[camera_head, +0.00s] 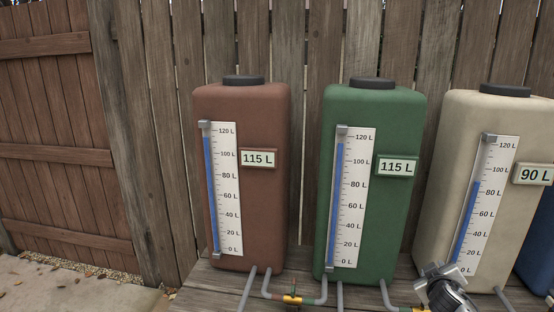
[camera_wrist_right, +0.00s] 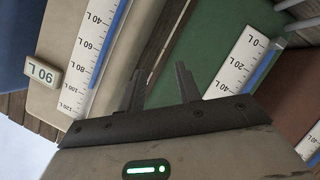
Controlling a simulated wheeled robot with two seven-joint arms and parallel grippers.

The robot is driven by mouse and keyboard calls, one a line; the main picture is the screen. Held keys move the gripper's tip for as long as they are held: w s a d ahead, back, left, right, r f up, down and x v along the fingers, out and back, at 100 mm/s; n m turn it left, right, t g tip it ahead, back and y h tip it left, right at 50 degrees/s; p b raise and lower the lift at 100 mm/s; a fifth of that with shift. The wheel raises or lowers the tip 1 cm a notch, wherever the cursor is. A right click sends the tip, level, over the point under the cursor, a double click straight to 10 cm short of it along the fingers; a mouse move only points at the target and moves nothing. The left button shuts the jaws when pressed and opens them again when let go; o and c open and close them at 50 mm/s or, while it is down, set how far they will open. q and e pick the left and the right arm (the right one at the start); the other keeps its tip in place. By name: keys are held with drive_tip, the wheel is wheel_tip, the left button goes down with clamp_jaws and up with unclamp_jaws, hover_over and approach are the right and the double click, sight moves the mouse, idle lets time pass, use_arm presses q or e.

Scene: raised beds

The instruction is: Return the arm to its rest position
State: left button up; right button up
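My right arm shows at the bottom right of the head view, with its gripper (camera_head: 442,268) in front of the lower part of the beige tank (camera_head: 440,190). In the right wrist view the two dark fingers of this gripper (camera_wrist_right: 161,72) stand apart with nothing between them. The view is tilted, and the beige tank and green tank (camera_wrist_right: 225,45) show beyond the fingers. My left gripper is not in view.
A brown tank (camera_head: 265,215) and a green tank (camera_head: 380,235) each read 115 L; the beige one reads 90 L. A blue tank (camera_head: 540,245) is cut off at right. Grey pipes with a brass valve (camera_head: 292,299) run below. A wooden fence (camera_head: 160,150) stands behind.

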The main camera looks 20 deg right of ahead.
drive_tip(key=s+a+f+n+y, duration=0.3)
drive_tip(key=s+a+f, duration=0.15)
drive_tip(key=a, duration=0.45)
drive_tip(key=s+a+f+n+y, duration=0.3)
drive_tip(key=a+f+y, duration=0.15)
drive_tip(key=a, duration=0.45)
drive_tip(key=s+a+f+n+y, duration=0.25)
drive_tip(key=s+a+y, duration=0.25)
drive_tip(key=s+a, duration=0.9)
drive_tip(key=w+a+m, duration=0.2)
drive_tip(key=a+m, duration=0.4)
drive_tip(key=a, duration=0.6)
drive_tip(key=shift+w+a, duration=0.2)
drive_tip(key=shift+w, duration=0.1)
